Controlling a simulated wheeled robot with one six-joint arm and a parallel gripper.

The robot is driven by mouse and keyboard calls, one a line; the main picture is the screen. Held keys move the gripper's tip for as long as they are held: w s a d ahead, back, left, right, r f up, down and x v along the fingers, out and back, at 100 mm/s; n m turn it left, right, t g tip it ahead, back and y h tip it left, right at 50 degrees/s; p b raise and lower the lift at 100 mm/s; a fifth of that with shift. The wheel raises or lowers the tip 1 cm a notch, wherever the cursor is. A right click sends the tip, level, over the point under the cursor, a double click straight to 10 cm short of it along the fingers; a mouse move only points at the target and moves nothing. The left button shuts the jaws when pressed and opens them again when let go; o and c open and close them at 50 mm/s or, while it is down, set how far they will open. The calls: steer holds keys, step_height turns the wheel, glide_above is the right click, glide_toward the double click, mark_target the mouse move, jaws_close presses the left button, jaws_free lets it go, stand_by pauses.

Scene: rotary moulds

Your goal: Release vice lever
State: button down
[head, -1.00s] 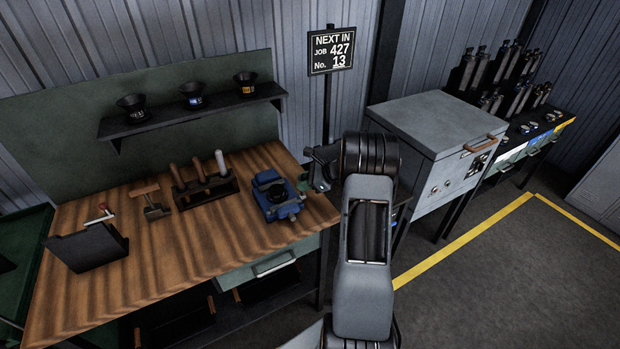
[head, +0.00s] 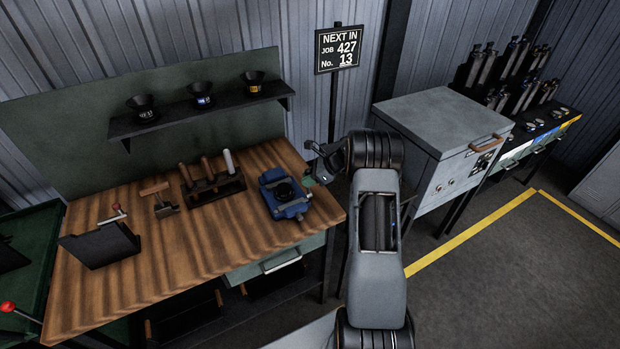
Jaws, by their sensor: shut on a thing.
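My gripper (head: 316,165) is at the vice's right rear side. It is shut on what appears to be the vice lever, at the back right corner of the bench. The lever itself is small, dark and mostly hidden by the gripper, so its angle cannot be told.
On the bench (head: 200,250) stand a tool rack (head: 215,188), a wooden-handled tool (head: 162,200) and a dark box (head: 100,248). A shelf (head: 200,118) holds three black cups. A grey cabinet (head: 440,120) stands right of my arm. The floor at right is clear.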

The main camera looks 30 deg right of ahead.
steer(key=c, duration=1.2)
jaws_free()
steer(key=shift+w, duration=0.1)
steer(key=b+v, duration=0.3)
steer(key=v, duration=1.1)
